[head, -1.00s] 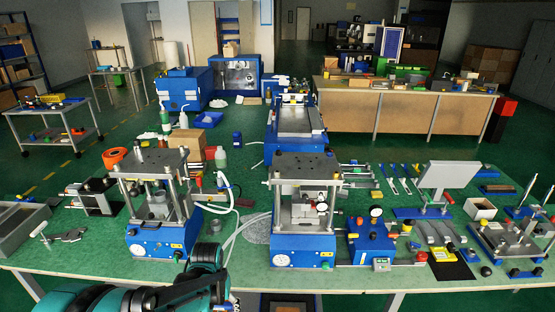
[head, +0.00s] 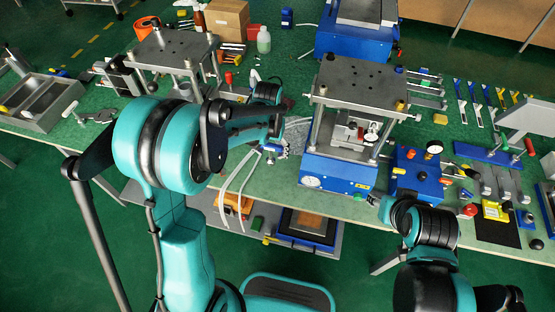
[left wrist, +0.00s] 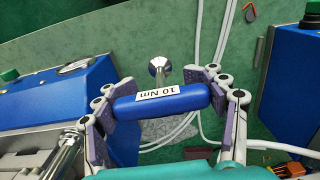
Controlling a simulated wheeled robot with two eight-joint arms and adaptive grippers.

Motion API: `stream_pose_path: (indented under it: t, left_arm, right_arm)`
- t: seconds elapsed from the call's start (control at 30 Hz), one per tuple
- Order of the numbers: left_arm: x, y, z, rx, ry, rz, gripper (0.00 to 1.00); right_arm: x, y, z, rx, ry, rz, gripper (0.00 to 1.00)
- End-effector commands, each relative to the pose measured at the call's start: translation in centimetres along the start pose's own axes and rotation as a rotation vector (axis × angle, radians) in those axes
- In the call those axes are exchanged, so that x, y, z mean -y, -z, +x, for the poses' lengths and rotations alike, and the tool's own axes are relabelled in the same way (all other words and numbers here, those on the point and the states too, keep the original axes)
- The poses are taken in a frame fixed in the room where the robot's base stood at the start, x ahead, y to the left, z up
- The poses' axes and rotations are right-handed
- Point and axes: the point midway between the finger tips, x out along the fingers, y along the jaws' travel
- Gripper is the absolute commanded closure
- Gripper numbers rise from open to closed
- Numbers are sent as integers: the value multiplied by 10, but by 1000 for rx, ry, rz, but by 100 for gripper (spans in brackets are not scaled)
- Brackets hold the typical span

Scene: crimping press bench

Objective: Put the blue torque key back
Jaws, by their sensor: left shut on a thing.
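The blue torque key (left wrist: 165,106) shows in the left wrist view as a rounded blue bar with a white "10 Nm" label. A silver shaft with a round end (left wrist: 157,68) shows beyond the bar. My left gripper (left wrist: 165,104) is shut on the blue bar, with a finger at each end. In the head view my left gripper (head: 274,150) is at the bench's front edge, between the two presses. The key is too small there to make out clearly. My right arm is at the lower right, but its gripper fingers do not show.
A blue-based press (head: 338,172) stands right of my left gripper. Another press (head: 172,50) stands behind my left arm, partly hidden. White hoses (head: 238,172) run between them. A lower shelf (head: 270,232) holds a tray (head: 308,226). A blue gauge box (head: 416,170) is farther right.

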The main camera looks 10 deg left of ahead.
Motion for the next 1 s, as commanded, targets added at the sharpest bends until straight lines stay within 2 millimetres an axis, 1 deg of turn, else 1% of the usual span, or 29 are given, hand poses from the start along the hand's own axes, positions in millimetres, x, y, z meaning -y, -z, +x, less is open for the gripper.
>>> stream_pose_path:
  t: [0.07, 0.2, 0.3, 0.53, 0.7, 0.77, 1.0]
  left_arm:
    - [-1, 1, 8, 1, 0, 1, 64]
    - [-1, 2, 37, 0, 0, 1, 64]
    - [-1, 1, 53, 0, 0, 1, 64]
    - [-1, 1, 73, 0, 0, 1, 64]
    - [-1, 1, 98, 0, 0, 1, 64]
    - [-1, 1, 100, 0, 0, 1, 64]
    - [-1, 1, 100, 0, 0, 1, 64]
  right_arm:
    - [0, -2, 3, 0, 0, 0, 58]
    - [0, -9, 12, 1, 0, 0, 58]
    - [0, -12, 16, 1, 0, 0, 58]
    - [0, -15, 21, 0, 0, 0, 58]
    - [0, -20, 28, 0, 0, 0, 58]
    - [0, -21, 28, 0, 0, 0, 58]
    - [0, -20, 28, 0, 0, 0, 58]
